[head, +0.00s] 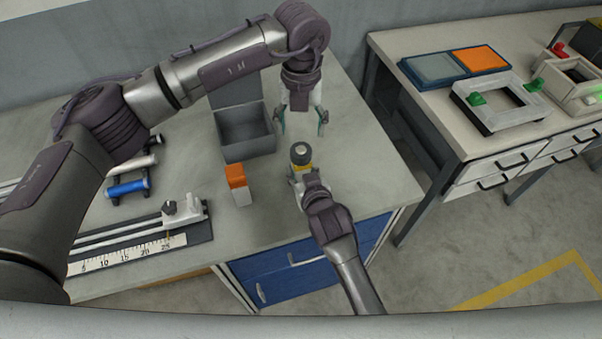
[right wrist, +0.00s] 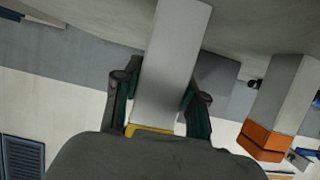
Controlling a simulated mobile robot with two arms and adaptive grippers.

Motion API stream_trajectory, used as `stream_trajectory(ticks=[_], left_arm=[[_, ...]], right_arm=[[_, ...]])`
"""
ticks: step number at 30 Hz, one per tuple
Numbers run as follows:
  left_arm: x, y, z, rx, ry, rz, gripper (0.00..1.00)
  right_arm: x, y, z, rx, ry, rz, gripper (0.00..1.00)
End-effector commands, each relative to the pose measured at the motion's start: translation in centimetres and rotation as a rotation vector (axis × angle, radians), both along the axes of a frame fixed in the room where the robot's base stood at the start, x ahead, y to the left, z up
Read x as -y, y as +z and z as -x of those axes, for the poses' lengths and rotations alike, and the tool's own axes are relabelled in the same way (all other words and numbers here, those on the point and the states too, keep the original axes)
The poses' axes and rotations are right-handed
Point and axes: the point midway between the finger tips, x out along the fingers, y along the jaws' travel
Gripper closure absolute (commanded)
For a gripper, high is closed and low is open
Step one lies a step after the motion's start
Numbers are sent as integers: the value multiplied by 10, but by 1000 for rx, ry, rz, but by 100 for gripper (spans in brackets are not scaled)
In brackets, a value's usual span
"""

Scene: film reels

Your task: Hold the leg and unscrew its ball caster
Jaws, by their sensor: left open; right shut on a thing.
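The leg is upright in my right gripper (head: 300,178), which is shut on it just below a yellow band. In the right wrist view the leg (right wrist: 172,62) is a plain grey bar between green-padded fingers (right wrist: 160,103). The ball caster (head: 301,152), a dark round piece with a pale centre, sits on top of the leg in the head view; it is hidden in the right wrist view. My left gripper (head: 301,127) is open and empty, pointing down beyond and above the caster, apart from it.
An orange-topped pale block (head: 239,186) stands left of the leg. A grey open bin (head: 245,133) is behind it. A ruler fixture (head: 140,240) and a blue roller (head: 128,188) lie at left. A second table (head: 440,110) with trays is at right.

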Motion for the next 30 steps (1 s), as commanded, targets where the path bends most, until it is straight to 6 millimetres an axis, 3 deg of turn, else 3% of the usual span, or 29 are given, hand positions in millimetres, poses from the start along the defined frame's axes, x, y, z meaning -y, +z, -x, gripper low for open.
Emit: stream_trajectory(ticks=[7,11,30], left_arm=[[0,0,0,0,-30,0,29],[0,0,0,1,-179,0,29],[0,0,0,-1,-1813,1,29]], right_arm=[[0,0,0,-1,0,0,100],[0,0,0,-1,0,0,100],[0,-1,0,-2,0,1,100]])
